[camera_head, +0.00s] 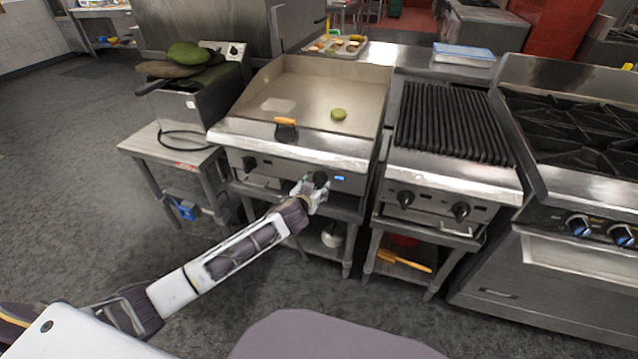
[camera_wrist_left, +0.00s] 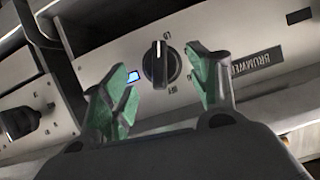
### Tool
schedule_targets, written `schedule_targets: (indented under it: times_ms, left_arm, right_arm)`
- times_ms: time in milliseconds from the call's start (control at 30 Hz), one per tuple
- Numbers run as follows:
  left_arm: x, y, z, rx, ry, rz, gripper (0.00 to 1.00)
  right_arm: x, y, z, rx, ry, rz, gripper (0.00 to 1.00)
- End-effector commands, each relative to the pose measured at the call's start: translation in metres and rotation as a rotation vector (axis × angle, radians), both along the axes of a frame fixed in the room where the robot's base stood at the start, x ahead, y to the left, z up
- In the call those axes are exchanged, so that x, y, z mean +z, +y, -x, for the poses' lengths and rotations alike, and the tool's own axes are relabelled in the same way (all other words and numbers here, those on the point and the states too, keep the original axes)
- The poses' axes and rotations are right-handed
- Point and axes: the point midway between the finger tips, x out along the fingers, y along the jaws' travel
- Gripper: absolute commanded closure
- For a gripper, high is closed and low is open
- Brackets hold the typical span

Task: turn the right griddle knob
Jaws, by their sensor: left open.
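The griddle (camera_head: 300,88) is a steel flat-top with a front panel. Its right knob (camera_head: 321,179) is black and round, beside a small lit blue display (camera_head: 339,178). In the left wrist view the right knob (camera_wrist_left: 159,65) has a white pointer line and sits between and beyond my fingers. My left gripper (camera_head: 311,188) is at the panel by this knob. It also shows in the left wrist view (camera_wrist_left: 160,90), open, with green-padded fingers on either side of the knob. I cannot tell whether they touch it. The left knob (camera_head: 249,163) is on the same panel. My right gripper is not in view.
A ribbed grill (camera_head: 452,122) with two black knobs stands to the right, then a burner range (camera_head: 580,135). A fryer (camera_head: 192,100) on a steel stand is at the left. A press with an orange handle (camera_head: 286,129) and a green item (camera_head: 339,114) lie on the griddle.

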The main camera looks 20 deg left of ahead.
Motion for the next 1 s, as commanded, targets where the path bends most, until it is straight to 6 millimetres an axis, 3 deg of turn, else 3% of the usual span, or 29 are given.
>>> schedule_targets:
  times_ms: [267, 600, 1000]
  left_arm:
    - [-0.009, 0.0, -0.023, 0.0, -0.001, -0.001, 0.4]
    - [-0.019, 0.0, -0.047, 0.0, 0.0, 0.0, 0.4]
    - [-0.023, 0.0, -0.055, 0.0, 0.001, 0.0, 0.4]
  right_arm:
    - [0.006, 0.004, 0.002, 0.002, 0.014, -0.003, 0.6]
    - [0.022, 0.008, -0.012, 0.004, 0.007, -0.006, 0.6]
    - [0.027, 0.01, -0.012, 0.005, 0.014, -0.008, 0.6]
